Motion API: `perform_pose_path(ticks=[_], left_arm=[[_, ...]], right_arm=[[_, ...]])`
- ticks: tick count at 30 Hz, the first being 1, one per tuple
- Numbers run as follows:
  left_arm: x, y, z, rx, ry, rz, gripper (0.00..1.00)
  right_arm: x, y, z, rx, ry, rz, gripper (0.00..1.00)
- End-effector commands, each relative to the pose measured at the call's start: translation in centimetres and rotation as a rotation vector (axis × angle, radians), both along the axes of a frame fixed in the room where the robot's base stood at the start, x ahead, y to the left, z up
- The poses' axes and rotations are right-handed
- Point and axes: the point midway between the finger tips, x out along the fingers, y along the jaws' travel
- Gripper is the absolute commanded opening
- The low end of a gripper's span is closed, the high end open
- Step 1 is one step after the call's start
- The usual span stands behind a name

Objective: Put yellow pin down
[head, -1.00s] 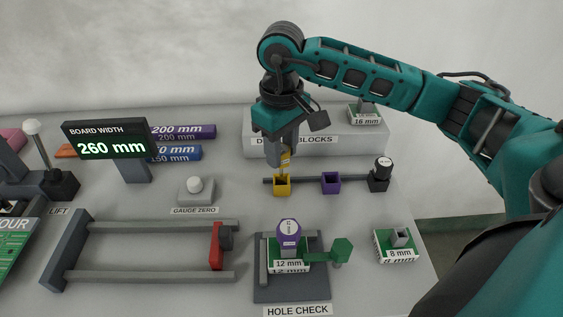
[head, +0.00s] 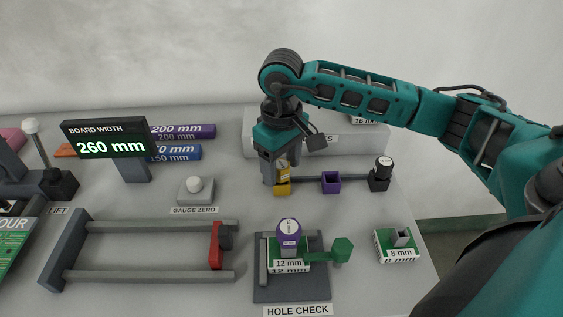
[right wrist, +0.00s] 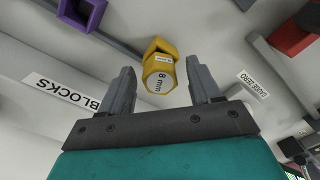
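The yellow pin (head: 283,171), marked 8 mm, stands in the yellow square holder (head: 282,188) on the dark rack bar. In the right wrist view the pin's end (right wrist: 158,78) faces me, with the yellow holder (right wrist: 157,46) behind it. My right gripper (head: 281,172) is around the pin in the head view. In the right wrist view its fingers (right wrist: 160,88) are spread, with a clear gap on either side of the pin. My left gripper is not in view.
A purple holder (head: 331,182) and a black pin (head: 381,172) in its holder share the rack. The pale drill block stand (head: 250,135) is behind. The hole check fixture (head: 290,290) with a purple pin (head: 289,235) is in front. The gauge zero button (head: 195,188) is left.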

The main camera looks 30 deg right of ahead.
Motion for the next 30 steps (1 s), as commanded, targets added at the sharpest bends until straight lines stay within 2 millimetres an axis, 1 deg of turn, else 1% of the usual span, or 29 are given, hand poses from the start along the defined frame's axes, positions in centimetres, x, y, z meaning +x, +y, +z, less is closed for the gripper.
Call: perform_pose_path(ticks=[6, 10, 14, 21, 25, 27, 30], left_arm=[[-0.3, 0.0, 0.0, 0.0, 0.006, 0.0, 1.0], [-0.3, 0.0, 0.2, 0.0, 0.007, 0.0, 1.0], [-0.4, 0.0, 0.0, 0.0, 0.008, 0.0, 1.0], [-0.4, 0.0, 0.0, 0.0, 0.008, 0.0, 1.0], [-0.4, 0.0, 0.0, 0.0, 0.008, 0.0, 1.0], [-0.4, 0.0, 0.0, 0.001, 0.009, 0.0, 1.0], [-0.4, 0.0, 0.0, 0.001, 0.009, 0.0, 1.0]], right_arm=[[0.0, 0.0, 0.1, 0.0, 0.0, 0.0, 0.63], [0.1, 0.0, 1.0, 0.0, -0.003, 0.0, 0.63], [0.1, 0.0, 3.5, 0.001, -0.007, 0.0, 0.63], [0.1, 0.0, 8.8, 0.001, -0.006, 0.0, 0.63], [0.1, 0.0, 10.8, 0.0, -0.004, 0.0, 0.63], [0.1, 0.0, 11.5, 0.0, -0.002, 0.0, 0.63], [0.0, 0.0, 12.1, 0.0, -0.001, 0.0, 0.63]])
